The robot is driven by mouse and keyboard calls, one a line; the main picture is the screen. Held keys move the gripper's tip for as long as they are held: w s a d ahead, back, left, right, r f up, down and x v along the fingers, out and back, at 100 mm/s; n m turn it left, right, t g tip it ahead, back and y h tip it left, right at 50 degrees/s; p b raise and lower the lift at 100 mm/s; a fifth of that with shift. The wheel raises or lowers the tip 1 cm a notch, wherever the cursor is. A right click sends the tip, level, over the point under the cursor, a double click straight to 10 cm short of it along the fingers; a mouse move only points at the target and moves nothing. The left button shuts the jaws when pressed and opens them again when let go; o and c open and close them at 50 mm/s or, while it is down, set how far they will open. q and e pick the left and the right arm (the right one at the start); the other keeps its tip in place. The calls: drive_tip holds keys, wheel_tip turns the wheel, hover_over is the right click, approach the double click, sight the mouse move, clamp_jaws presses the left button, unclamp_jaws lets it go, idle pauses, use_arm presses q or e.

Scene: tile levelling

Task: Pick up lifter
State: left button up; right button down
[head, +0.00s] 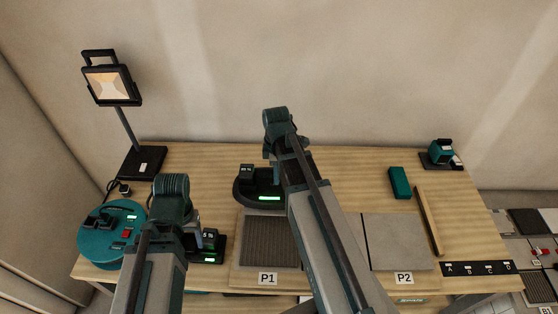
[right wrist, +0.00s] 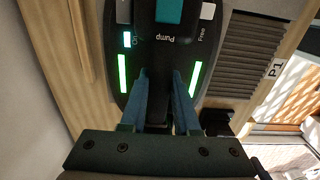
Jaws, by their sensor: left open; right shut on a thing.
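The lifter (head: 243,196) is a dark rounded device with a green light strip, at the back middle of the table, behind tile P1. In the right wrist view the lifter (right wrist: 164,60) shows "Pump" and "Free" labels and two green strips. My right gripper (right wrist: 160,85) is over it, with its two fingers shut on its middle part; the exact grip is partly hidden. In the head view my right gripper (head: 274,158) is above the lifter. I cannot tell whether the lifter touches the table. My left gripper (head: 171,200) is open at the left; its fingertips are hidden.
A teal round machine (head: 100,235) and a small dark device (head: 211,246) flank my left arm. A work lamp (head: 112,85) stands back left. Tile P1 (head: 268,242) and tile P2 (head: 400,240) lie in front. A green block (head: 399,182) and wooden strip (head: 428,220) lie right.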

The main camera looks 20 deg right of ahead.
sight(274, 198)
use_arm(q)
drive_tip(key=shift+r, duration=0.3)
use_arm(e)
drive_tip(key=shift+s+a+r, duration=0.1)
drive_tip(key=shift+s+a, duration=0.4)
drive_tip(key=shift+s, duration=0.3)
drive_tip(key=shift+s+a+r, duration=0.1)
drive_tip(key=shift+s+a, duration=0.4)
drive_tip(key=shift+s, duration=0.35)
drive_tip(key=shift+s+a+r, duration=0.1)
drive_tip(key=shift+s+a, duration=0.4)
drive_tip(key=shift+s, duration=0.3)
use_arm(q)
drive_tip(key=shift+r+p, duration=0.15)
drive_tip(key=shift+p, duration=0.2)
use_arm(e)
drive_tip(key=shift+r, duration=0.1)
use_arm(q)
wheel_tip(274, 198, up, 7)
drive_tip(key=p, duration=0.6)
drive_tip(key=shift+p, duration=0.4)
use_arm(e)
wheel_tip(274, 198, up, 7)
use_arm(q)
drive_tip(key=shift+f, duration=0.2)
use_arm(e)
drive_tip(key=shift+f, duration=0.2)
